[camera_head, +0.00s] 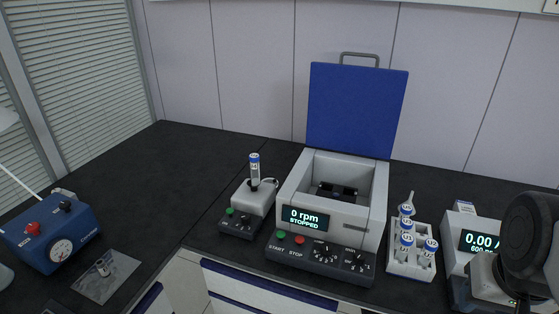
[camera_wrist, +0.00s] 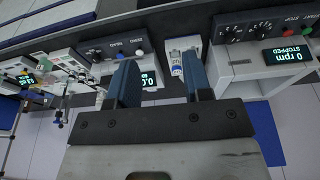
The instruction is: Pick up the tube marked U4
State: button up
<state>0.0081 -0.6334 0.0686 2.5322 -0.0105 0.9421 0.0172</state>
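The rack (camera_wrist: 183,44) shows beyond the fingers, nearer the right one. In the head view my fingers are not seen.
The centrifuge (camera_head: 326,217) has its blue lid (camera_head: 356,110) raised and reads 0 rpm, stopped. A device with a lit display (camera_head: 480,243) stands right of the rack, partly behind my arm. A blue gauge box (camera_head: 52,236) sits at far left. The bench between is mostly clear.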

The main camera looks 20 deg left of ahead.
aim_at(254, 158)
jog(key=shift+o, duration=1)
jog(key=shift+w, duration=0.1)
jog(key=w+a+n+t+y, duration=0.1)
jog(key=w+a, duration=0.3)
jog(key=w, duration=0.3)
jog(key=w+a+n+t, duration=0.1)
jog(key=w+a+t, duration=0.15)
jog(key=w, duration=0.35)
jog(key=w+a+f+n+t+y, duration=0.1)
jog(key=w+a, duration=0.4)
jog(key=a, duration=0.3)
jog(key=w+a+f+n+t+y, duration=0.1)
jog(key=w+a+f, duration=0.1)
jog(key=w+a, duration=0.4)
jog(key=w+a+f+n+t+y, duration=0.1)
jog(key=w+a, duration=0.5)
jog(key=a, duration=0.6)
jog(key=shift+w+f+n+y, duration=0.15)
jog(key=shift+f+n+y, duration=0.1)
jog(key=shift+n+y, duration=0.25)
jog(key=a+f+n+y, duration=0.1)
jog(key=a+f+y, duration=0.1)
jog(key=a, duration=0.6)
jog(key=w+a+f+n+t+y, duration=0.1)
jog(key=a+f+y, duration=0.1)
jog(key=a, duration=0.7)
jog(key=shift+w+a+f, duration=0.25)
jog(key=shift+w+f, duration=0.05)
jog(key=shift+f, duration=0.3)
